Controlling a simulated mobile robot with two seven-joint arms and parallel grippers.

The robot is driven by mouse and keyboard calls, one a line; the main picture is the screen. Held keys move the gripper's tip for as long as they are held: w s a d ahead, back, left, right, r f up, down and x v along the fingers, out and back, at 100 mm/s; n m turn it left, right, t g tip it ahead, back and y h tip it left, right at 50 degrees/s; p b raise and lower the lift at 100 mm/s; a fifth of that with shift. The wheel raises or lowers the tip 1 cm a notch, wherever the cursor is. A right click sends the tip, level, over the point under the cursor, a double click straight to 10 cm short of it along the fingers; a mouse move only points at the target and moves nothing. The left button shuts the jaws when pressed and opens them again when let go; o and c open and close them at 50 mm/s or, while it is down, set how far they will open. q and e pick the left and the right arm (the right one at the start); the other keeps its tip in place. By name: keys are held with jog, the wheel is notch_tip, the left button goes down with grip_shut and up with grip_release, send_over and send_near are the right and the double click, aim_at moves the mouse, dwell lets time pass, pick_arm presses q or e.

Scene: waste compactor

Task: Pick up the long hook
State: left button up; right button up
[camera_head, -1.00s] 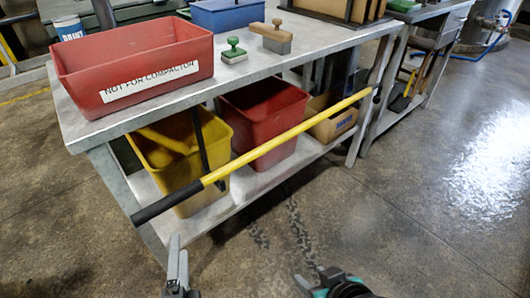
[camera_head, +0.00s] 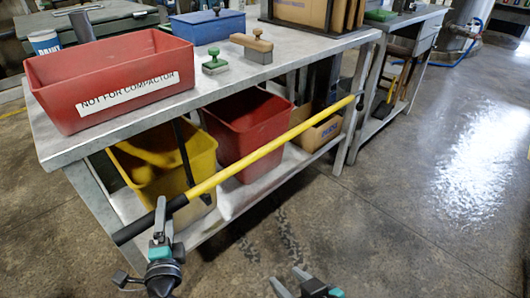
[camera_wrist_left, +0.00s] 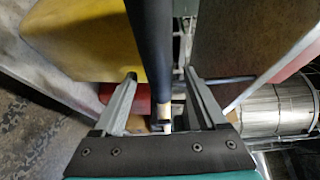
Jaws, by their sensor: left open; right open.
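The long hook (camera_head: 250,160) is a long yellow pole with a black grip at its near left end, lying at a slant along the front of the workbench. My left gripper (camera_head: 163,218) is at the pole's lower left part, near where black meets yellow. In the left wrist view the dark grip (camera_wrist_left: 150,40) runs between the two open fingers of my left gripper (camera_wrist_left: 160,85); I cannot tell whether they touch it. My right gripper (camera_head: 292,284) is open and empty at the bottom edge, over the floor.
The metal workbench (camera_head: 110,135) carries a red bin (camera_head: 50,80) marked "NOT FOR COMPACTOR", a blue box (camera_head: 207,28), a green stamp (camera_head: 215,62) and a wooden brush (camera_head: 252,45). Yellow (camera_head: 195,155) and red (camera_head: 250,125) bins stand on its lower shelf. Floor at right is clear.

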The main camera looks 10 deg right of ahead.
pick_arm(q)
jog(key=shift+w+a, duration=0.1)
jog(key=shift+w, duration=1)
grip_shut()
jog(key=shift+r, duration=0.1)
